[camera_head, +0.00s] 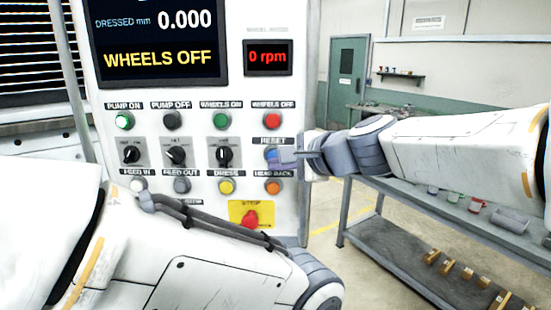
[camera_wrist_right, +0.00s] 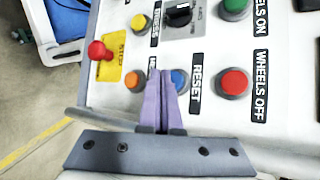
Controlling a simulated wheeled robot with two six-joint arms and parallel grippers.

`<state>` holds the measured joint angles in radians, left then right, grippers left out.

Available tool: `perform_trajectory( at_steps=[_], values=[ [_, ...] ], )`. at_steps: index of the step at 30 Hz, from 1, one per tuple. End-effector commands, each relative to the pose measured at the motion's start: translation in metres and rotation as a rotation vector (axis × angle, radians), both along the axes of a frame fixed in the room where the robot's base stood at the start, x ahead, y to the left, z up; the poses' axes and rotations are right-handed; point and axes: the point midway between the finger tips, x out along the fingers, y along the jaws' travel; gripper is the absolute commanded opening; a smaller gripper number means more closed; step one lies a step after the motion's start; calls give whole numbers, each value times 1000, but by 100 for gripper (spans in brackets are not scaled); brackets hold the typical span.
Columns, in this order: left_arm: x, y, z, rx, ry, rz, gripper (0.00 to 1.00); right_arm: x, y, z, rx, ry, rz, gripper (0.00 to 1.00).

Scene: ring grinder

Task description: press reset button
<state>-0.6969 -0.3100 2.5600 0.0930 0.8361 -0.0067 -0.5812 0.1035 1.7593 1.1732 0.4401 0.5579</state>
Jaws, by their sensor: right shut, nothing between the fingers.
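The blue RESET button (camera_head: 270,153) sits on the white control panel (camera_head: 236,110), under its RESET label, partly covered by my right gripper (camera_head: 275,162). In the right wrist view the blue button (camera_wrist_right: 180,79) shows beside the tips of my right gripper (camera_wrist_right: 160,76), partly hidden by the fingers. The fingers are closed together with nothing between them. Whether they touch the button I cannot tell. My left arm crosses the lower left of the head view; its gripper is out of sight.
The red WHEELS OFF button (camera_head: 272,120) is above RESET, the orange HEAD BACK button (camera_head: 273,187) below. A red STOP button (camera_head: 250,219) on yellow sits lower. The display reads WHEELS OFF, and the speed readout (camera_head: 267,57) shows 0 rpm. A shelf table (camera_head: 390,252) stands right.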

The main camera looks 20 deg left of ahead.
Motion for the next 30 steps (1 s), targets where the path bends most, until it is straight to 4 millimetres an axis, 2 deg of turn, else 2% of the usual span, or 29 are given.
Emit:
perform_trajectory(
  at_steps=[13, 30],
  values=[
    [0, 0, -10, 0, 0, 0, 50, -41, -14, 0, 0, 0, 2, 0],
    [0, 0, -10, 0, 0, 0, 50, -44, -15, 0, 0, 0, 0, 0]
  ],
)
